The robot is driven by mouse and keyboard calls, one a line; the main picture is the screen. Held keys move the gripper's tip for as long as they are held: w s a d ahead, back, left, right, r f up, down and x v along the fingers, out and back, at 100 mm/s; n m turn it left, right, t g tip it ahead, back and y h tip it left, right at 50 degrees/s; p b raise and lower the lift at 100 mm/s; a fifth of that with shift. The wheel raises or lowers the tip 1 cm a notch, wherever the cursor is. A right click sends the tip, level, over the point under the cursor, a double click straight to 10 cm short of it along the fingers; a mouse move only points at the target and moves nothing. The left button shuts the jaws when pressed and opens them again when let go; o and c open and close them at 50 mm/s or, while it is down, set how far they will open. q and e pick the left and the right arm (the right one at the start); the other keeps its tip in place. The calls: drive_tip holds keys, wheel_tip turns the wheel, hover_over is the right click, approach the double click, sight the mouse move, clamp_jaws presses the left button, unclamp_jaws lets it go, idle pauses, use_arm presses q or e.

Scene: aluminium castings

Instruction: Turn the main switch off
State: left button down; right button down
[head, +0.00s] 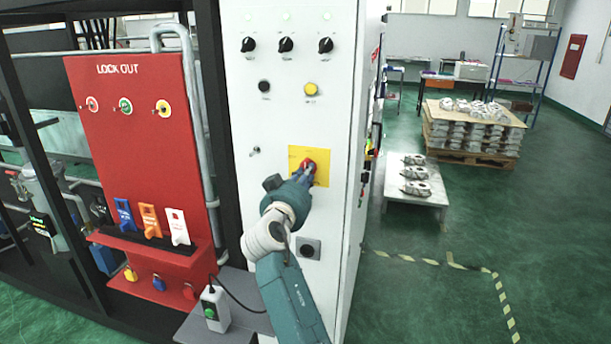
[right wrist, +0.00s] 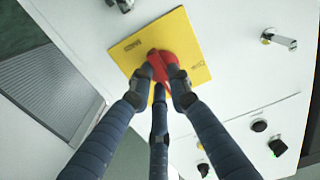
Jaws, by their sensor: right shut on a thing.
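The main switch (head: 308,165) is a red rotary knob on a yellow plate (head: 296,153), on the front of the white cabinet. In the right wrist view the red knob (right wrist: 160,62) sits in the middle of the yellow plate (right wrist: 196,52). My right gripper (head: 303,172) is at the switch, its fingers closed around the red knob. The fingers (right wrist: 160,80) cover part of the knob, so its exact angle is hard to tell. My left gripper is not in view.
A red lockout board (head: 130,160) with tags and padlocks stands left of the cabinet. A pendant box (head: 214,308) rests on a grey shelf below. Other black knobs (head: 286,45) and buttons sit higher on the cabinet. Castings on a pallet (head: 470,153) stand at the right; floor there is open.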

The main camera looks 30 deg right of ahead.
drive_tip(key=n, duration=0.7)
drive_tip(key=shift+r+b, duration=0.2)
drive_tip(key=shift+b, duration=0.2)
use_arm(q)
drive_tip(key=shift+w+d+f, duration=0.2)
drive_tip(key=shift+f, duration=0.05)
use_arm(e)
drive_tip(key=shift+w+n, duration=0.1)
drive_tip(key=shift+n, duration=2.3)
drive_tip(key=shift+r, duration=0.1)
drive_tip(key=c, duration=1.6)
unclamp_jaws()
drive_tip(key=shift+c, duration=0.2)
